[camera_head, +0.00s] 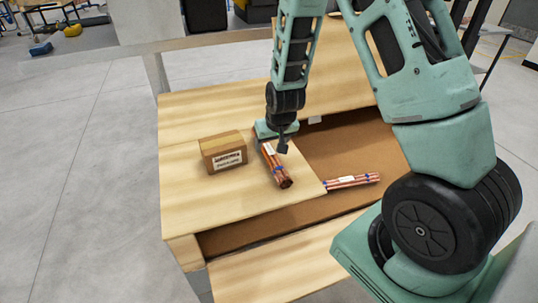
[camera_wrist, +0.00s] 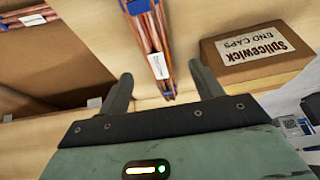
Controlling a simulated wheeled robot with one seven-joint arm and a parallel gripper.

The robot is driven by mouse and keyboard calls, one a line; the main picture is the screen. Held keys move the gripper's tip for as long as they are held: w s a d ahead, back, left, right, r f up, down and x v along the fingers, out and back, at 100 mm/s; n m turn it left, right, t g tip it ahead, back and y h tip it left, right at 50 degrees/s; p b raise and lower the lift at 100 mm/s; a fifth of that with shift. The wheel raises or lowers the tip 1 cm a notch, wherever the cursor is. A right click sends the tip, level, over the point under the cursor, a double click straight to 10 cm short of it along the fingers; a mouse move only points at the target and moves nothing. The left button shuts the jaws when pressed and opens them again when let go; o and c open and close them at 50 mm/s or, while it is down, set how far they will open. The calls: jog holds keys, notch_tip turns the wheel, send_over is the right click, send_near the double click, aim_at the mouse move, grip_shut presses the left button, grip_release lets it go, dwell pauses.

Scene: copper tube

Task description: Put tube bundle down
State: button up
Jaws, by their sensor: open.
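A copper tube bundle (camera_head: 274,165) with blue ties and a white label lies on the wooden top beside a cardboard box. My gripper (camera_head: 272,142) is open at the bundle's far end, above the wood. In the wrist view, the bundle (camera_wrist: 150,45) runs away from between my two spread fingers (camera_wrist: 158,95), and neither finger appears to touch it. A second copper tube bundle (camera_head: 352,181) with blue ties lies at the recessed brown compartment; one end of it also shows at the upper left of the wrist view (camera_wrist: 28,20).
The brown compartment (camera_head: 345,150) lies to the right. Bare wood (camera_head: 200,205) is free in front of the box.

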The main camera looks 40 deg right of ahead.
aim_at(269, 149)
jog(key=shift+w+d+r+p+x, duration=0.1)
jog(key=shift+w+x, duration=0.05)
jog(key=shift+x, duration=0.95)
jog(key=shift+w+d+r+p+x, duration=0.1)
jog(key=shift+w+p+x, duration=0.05)
jog(key=shift+x, duration=1)
jog(key=shift+w+d+p+x, duration=0.1)
jog(key=shift+w+x, duration=0.05)
jog(key=shift+x, duration=0.95)
jog(key=shift+r, duration=0.1)
grip_shut()
